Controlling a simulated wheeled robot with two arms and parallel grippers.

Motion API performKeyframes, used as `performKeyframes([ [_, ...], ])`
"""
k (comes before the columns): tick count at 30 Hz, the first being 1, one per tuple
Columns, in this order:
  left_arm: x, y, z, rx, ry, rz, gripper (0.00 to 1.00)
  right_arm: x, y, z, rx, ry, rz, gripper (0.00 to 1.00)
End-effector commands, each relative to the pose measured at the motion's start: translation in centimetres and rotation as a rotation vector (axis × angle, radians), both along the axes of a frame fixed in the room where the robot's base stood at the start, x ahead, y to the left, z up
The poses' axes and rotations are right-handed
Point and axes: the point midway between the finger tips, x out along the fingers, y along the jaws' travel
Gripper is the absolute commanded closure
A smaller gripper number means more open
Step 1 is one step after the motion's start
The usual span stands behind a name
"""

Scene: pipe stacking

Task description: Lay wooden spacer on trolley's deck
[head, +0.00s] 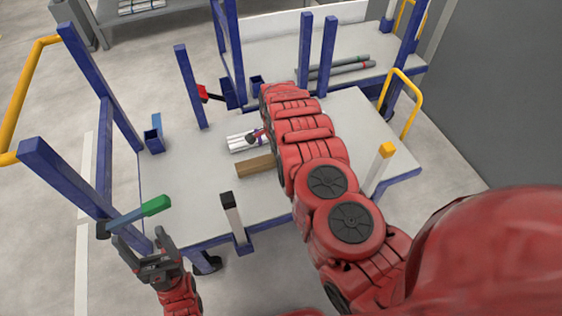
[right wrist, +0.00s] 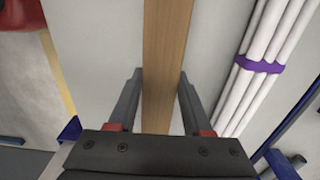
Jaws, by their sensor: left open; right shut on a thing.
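The wooden spacer (head: 256,166) is a brown bar low over the trolley's grey deck (head: 185,190), roughly level. I cannot tell whether it touches the deck. In the right wrist view the spacer (right wrist: 167,45) runs between the fingers of my right gripper (right wrist: 160,75), which is shut on it. In the head view my right arm hides that gripper and the spacer's right end. My left gripper (head: 150,254) is open and empty, in front of the trolley's near left corner.
White pipes (head: 243,143) with a purple band (right wrist: 258,65) lie beside the spacer. Blue posts (head: 190,85) stand around the deck. A green-ended bar (head: 155,206) is near my left gripper. Grey pipes (head: 340,68) lie on the deck behind. The deck's left front is clear.

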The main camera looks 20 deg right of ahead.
Motion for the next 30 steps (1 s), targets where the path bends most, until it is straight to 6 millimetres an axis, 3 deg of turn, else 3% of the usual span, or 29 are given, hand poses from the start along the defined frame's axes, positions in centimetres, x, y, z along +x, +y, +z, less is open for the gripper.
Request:
performKeyframes([
  [6, 0.0, 0.0, -0.2, 0.000, 0.000, 0.000, 0.25, -0.2, -1.8, -0.3, 0.000, -0.002, -0.001, 1.00],
  [12, 0.0, 0.0, -1.0, 0.000, 0.000, 0.000, 0.25, -0.3, -1.7, -3.6, -0.003, -0.002, 0.003, 1.00],
  [23, 0.0, 0.0, -1.2, 0.000, 0.000, 0.000, 0.25, -0.2, -1.6, -4.0, -0.001, -0.002, 0.002, 1.00],
  [24, 0.0, 0.0, -1.2, 0.000, 0.000, 0.000, 0.25, -0.2, -1.6, -4.0, 0.000, -0.002, 0.002, 0.49],
  [29, 0.0, 0.0, -1.1, 0.000, 0.000, 0.000, 0.25, -0.2, -1.6, -3.9, 0.000, -0.001, 0.002, 0.21],
  [30, 0.0, 0.0, -1.1, 0.000, 0.000, 0.000, 0.25, -0.2, -1.6, -3.9, 0.000, -0.001, 0.002, 0.21],
])
